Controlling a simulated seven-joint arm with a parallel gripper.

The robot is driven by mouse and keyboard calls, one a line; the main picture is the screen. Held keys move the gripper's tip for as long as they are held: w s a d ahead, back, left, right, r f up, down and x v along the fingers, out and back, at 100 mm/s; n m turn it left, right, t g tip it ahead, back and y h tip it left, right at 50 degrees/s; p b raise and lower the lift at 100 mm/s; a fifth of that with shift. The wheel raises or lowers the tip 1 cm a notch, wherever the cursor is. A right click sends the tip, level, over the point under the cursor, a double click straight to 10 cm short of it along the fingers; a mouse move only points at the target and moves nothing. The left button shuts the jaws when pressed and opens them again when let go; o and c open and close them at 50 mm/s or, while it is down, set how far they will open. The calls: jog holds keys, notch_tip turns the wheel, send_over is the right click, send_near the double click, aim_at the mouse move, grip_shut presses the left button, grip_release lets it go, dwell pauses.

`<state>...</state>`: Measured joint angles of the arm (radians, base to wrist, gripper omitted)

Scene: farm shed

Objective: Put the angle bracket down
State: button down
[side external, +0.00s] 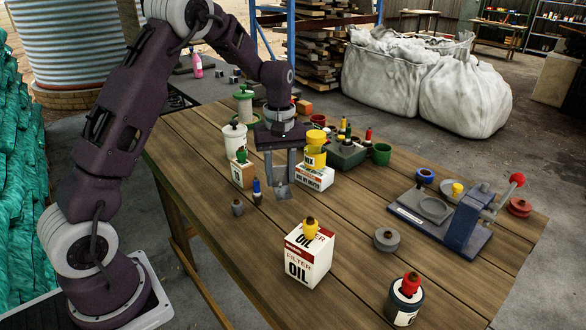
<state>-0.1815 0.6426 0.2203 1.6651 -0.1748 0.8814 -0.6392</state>
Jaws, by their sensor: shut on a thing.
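My gripper (279,178) points down over the wooden table, left of the middle of the picture. It is shut on the angle bracket (283,191), a small grey metal piece at the fingertips. The fingers hide part of the bracket. It looks held above the table top (345,215), but from this one view I cannot tell how large the gap is.
An oil filter box (308,262) with a yellow-topped item stands in front. Small bottles (257,190) stand just left, and a yellow tub (315,150) on a box stands behind right. A blue press (465,220) is at right.

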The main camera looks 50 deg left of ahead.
aim_at(274, 163)
jog(key=w+a+r+n, duration=0.25)
jog(key=a+n, duration=0.35)
jog(key=n, duration=0.3)
jog(key=w+a+r+n, duration=0.2)
jog(key=w+a+n, duration=0.3)
jog(key=n, duration=0.4)
jog(key=shift+n, duration=0.4)
jog(key=f, duration=0.3)
jog(key=a+f, duration=0.1)
jog(key=f, duration=0.6)
jog(key=shift+s+a, duration=0.15)
jog(key=shift+s, duration=0.15)
jog(key=shift+f, duration=0.1)
jog(key=c, duration=0.9)
grip_release()
jog(key=shift+f, duration=0.1)
